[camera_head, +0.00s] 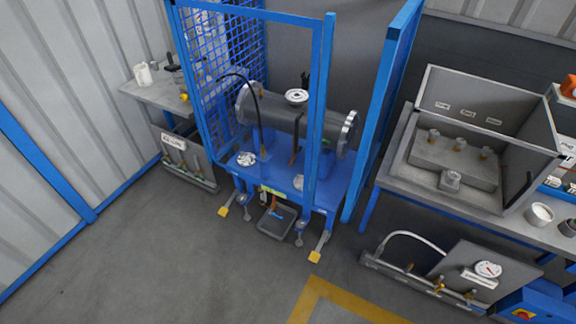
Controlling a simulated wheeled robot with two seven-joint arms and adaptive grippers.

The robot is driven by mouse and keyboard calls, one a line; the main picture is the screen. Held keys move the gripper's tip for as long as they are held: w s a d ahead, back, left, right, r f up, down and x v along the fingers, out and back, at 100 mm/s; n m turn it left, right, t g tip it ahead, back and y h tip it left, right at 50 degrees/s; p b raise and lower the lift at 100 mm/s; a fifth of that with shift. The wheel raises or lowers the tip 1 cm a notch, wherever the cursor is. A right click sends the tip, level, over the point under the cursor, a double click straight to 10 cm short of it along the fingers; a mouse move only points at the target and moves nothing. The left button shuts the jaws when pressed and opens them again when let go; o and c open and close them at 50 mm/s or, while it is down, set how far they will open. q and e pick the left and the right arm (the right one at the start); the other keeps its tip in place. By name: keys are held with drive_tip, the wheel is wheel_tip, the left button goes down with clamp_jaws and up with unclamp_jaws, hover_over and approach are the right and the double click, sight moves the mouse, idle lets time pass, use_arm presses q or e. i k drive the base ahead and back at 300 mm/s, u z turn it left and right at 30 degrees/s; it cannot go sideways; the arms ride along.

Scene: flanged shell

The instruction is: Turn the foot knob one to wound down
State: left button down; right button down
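The blue stand (277,180) carries a grey flanged shell (275,120) lying on its side behind blue posts and a mesh panel. Low at the stand's front are two small foot parts with round ends, one at the left (247,214) and one at the right (300,228). They look like foot knobs, but I cannot tell which is knob one or how far either is wound. Neither of my grippers is in view.
A dark flat tray (277,220) is on the floor under the stand's front. A grey bench (397,170) with an open box stands right, and a gauge panel (484,275) with a hose is below it. A small bench (165,95) stands left. The front floor is clear.

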sight(243, 198)
drive_tip(key=k, duration=0.5)
drive_tip(key=u, duration=1.05)
drive_tip(key=i, duration=0.75)
drive_tip(key=u, duration=0.8)
drive_tip(key=i, duration=0.75)
drive_tip(key=z, duration=0.5)
drive_tip(key=i, duration=0.8)
drive_tip(key=z, duration=0.55)
